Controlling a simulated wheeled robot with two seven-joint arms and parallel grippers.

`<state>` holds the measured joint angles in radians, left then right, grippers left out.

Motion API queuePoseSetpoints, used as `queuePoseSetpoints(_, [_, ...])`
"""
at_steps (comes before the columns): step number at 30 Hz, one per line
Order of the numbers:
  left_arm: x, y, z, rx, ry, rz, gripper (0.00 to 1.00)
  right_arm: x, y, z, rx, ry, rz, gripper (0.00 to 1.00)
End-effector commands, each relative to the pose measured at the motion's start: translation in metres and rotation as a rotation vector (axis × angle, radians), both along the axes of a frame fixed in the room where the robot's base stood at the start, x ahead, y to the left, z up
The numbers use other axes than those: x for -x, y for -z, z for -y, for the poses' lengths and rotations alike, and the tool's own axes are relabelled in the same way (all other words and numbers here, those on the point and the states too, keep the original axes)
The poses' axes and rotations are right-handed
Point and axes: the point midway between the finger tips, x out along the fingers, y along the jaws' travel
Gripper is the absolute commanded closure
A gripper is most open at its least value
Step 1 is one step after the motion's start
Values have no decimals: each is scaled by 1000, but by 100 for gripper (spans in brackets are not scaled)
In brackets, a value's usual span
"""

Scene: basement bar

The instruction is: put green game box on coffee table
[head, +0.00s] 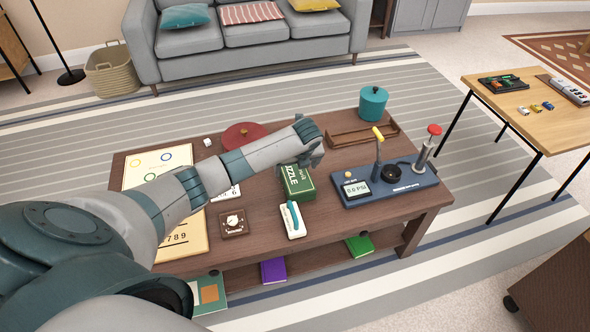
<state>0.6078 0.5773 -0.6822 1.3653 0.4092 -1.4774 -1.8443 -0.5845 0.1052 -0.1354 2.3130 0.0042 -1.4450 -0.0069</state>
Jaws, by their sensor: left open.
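The green game box (298,185), marked with the word PUZZLE, sits on the brown coffee table (330,220) near its middle. My left arm reaches in from the left across the table. My left gripper (316,158) is open at the far end of the box, just above it, and its fingers hide part of that end. I cannot tell whether the fingers touch the box. My right gripper is not in view.
A blue pump device (385,190), a wooden tray (365,135), a teal pot (373,103), a red lid (243,136) and a white-teal device (293,220) crowd the tabletop. A purple book (273,270) and green book (360,245) lie on the lower shelf.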

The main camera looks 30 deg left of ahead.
Motion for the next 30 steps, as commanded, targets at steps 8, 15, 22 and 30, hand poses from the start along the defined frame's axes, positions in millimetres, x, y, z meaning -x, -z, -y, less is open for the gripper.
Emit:
queuePoseSetpoints(8, [12,-46,14,0,3,1,10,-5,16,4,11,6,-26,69])
queuePoseSetpoints(15, [17,-64,20,1,1,-1,10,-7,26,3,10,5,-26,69])
queuePoseSetpoints(22, [18,-65,21,0,1,-2,10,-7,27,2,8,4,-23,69])
queuePoseSetpoints(30, [18,-65,21,1,1,-1,10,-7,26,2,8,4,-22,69])
